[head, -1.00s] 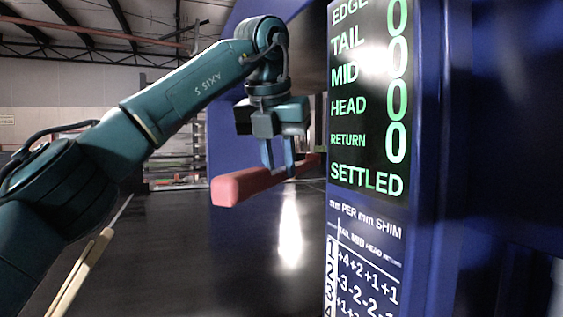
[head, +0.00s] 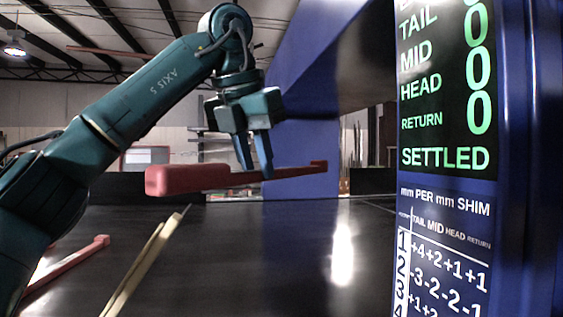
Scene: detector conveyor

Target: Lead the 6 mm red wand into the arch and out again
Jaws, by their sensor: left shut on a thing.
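The red wand (head: 190,179) is held level above the dark belt in the head view. Its thick end points left towards me and its thin far end reaches right, in front of the opening of the blue arch (head: 300,150). I cannot tell whether its tip is inside the arch. My left gripper (head: 255,172) comes down from above and is shut on the wand near its middle. My right gripper is not in view.
A display panel (head: 448,90) on the arch's near post reads SETTLED with several zeros, above a shim table (head: 445,250). Another red wand (head: 70,266) and a pale yellow wand (head: 145,262) lie at lower left. The black belt (head: 260,260) is otherwise clear.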

